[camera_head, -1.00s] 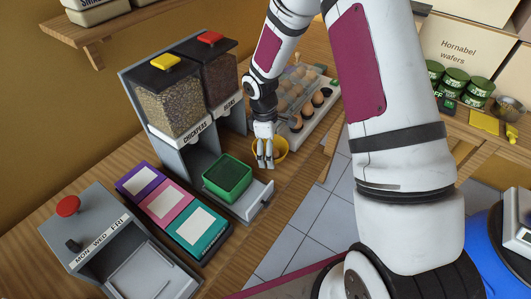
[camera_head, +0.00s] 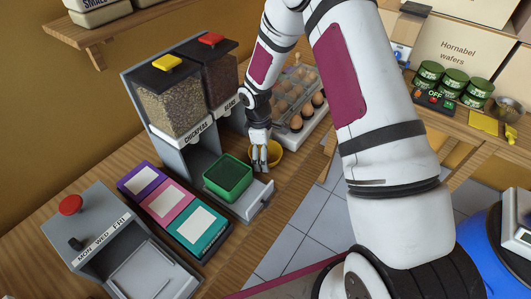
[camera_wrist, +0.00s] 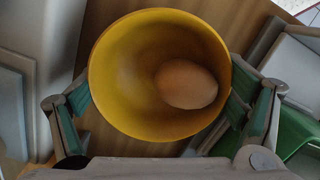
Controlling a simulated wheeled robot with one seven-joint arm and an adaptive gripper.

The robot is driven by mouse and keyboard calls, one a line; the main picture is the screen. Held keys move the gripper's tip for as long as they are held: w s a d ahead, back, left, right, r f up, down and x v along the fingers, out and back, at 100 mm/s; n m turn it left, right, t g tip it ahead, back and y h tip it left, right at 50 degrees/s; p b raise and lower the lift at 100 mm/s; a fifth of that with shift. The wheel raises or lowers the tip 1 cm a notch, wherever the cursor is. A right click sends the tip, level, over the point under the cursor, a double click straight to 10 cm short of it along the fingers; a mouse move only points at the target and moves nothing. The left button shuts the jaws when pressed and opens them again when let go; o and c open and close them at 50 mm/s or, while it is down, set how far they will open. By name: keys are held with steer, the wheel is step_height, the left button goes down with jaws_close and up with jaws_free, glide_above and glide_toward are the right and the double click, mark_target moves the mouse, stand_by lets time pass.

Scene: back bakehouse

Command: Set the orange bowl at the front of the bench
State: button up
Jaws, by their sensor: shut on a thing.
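The orange bowl (camera_head: 276,153) looks yellow-orange and stands upright near the bench's right edge, just beyond the dispenser's grey ledge. In the wrist view the bowl (camera_wrist: 120,100) is seen from above, with one brown egg (camera_wrist: 187,84) lying in it. My gripper (camera_head: 260,164) is shut on the bowl, with one finger at each side of its wall. The gripper hides part of the bowl in the head view. I cannot tell whether the bowl's base touches the bench (camera_head: 225,262).
A dispenser of chickpeas (camera_head: 170,103) and beans stands left of the bowl, with a green container (camera_head: 228,176) on its ledge. A tray of eggs (camera_head: 299,112) lies behind. Coloured panels (camera_head: 170,207) and a grey lever unit (camera_head: 95,235) are nearer. Tiled floor (camera_head: 300,225) lies right.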

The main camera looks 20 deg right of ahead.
steer(key=o, duration=0.9)
steer(key=shift+f, duration=0.1)
steer(key=shift+o, duration=0.2)
steer(key=s+r+m+t, duration=0.1)
steer(key=s+r+m, duration=0.2)
steer(key=r, duration=2)
steer(key=s+r+m+t, duration=0.1)
steer(key=s+r+m, duration=0.2)
steer(key=s+r, duration=0.2)
steer(key=s+r+m+t, duration=0.2)
steer(key=s+r, duration=0.3)
steer(key=s, duration=0.6)
steer(key=s+r+m+t+y, duration=0.1)
steer(key=s+r+m+t, duration=0.1)
steer(key=s+r, duration=0.3)
steer(key=s+m, duration=0.1)
steer(key=s, duration=0.2)
steer(key=shift+m+b, duration=0.4)
